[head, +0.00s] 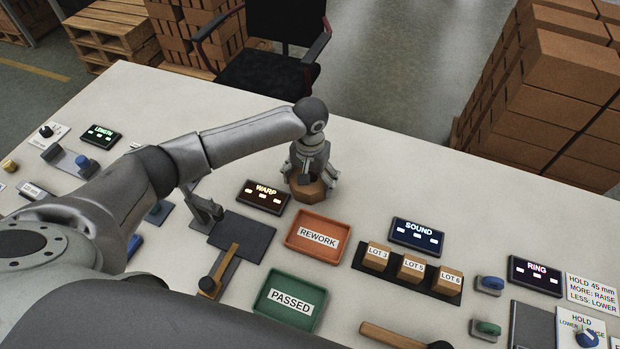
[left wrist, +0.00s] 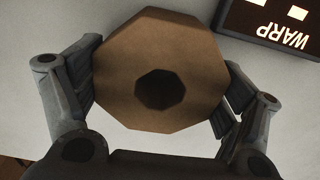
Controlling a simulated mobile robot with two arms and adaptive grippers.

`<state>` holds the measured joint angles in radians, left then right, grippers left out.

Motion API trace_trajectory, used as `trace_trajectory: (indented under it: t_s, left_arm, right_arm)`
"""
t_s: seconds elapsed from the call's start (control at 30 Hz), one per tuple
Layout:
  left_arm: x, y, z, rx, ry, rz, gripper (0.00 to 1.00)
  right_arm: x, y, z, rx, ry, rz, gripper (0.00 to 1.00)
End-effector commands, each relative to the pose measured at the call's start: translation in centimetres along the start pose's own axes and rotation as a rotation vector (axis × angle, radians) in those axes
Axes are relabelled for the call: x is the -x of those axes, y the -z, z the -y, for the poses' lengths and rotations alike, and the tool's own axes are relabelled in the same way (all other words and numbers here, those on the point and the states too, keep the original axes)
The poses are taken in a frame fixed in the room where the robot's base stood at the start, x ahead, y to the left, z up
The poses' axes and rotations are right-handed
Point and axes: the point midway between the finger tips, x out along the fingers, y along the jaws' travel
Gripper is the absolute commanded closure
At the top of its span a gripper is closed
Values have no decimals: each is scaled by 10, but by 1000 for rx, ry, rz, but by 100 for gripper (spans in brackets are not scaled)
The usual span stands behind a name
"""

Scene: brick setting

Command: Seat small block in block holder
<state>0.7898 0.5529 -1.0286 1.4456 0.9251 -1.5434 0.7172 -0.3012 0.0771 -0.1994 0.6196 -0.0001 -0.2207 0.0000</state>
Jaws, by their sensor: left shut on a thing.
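A brown octagonal block (head: 306,192) with a dark hole in its middle is between the fingers of my left gripper (head: 312,178), behind the orange tray. In the left wrist view the octagonal block (left wrist: 125,62) fills the space between the fingers, which press on its left and right sides. I cannot tell whether it rests on the table or hangs just above it. Three small brown blocks, labelled LOT 3 (head: 376,257), LOT 5 (head: 410,268) and LOT 6 (head: 447,281), sit in a row on a black strip (head: 363,269). No piece is clearly marked as the block holder. My right gripper is not in view.
A WARP display (head: 263,196) stands left of the gripper. The REWORK tray (head: 318,236) and PASSED tray (head: 290,299) are in front. SOUND (head: 416,235) and RING (head: 535,275) displays stand to the right. The table (head: 385,170) is clear behind the SOUND display.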

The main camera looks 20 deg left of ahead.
Motion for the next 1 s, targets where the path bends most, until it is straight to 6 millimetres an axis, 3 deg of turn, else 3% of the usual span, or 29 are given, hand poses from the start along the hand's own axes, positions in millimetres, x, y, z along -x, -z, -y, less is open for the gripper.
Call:
trace_trajectory:
  t_s: [0.03,0.07,0.13,0.57,0.67,1.0]
  left_arm:
    - [-1,0,0,0,-1,0,47]
    - [-2,0,0,0,0,1,7]
    - [-2,0,0,0,0,1,0]
    - [3,0,0,1,0,-1,0]
    - [15,1,0,1,-1,-2,0]
    - [87,1,0,0,-2,-3,0]
  right_arm:
    - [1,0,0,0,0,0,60]
    - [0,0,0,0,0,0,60]
    - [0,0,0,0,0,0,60]
    - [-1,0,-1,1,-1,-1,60]
    - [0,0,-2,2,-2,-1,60]
    - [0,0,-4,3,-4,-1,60]
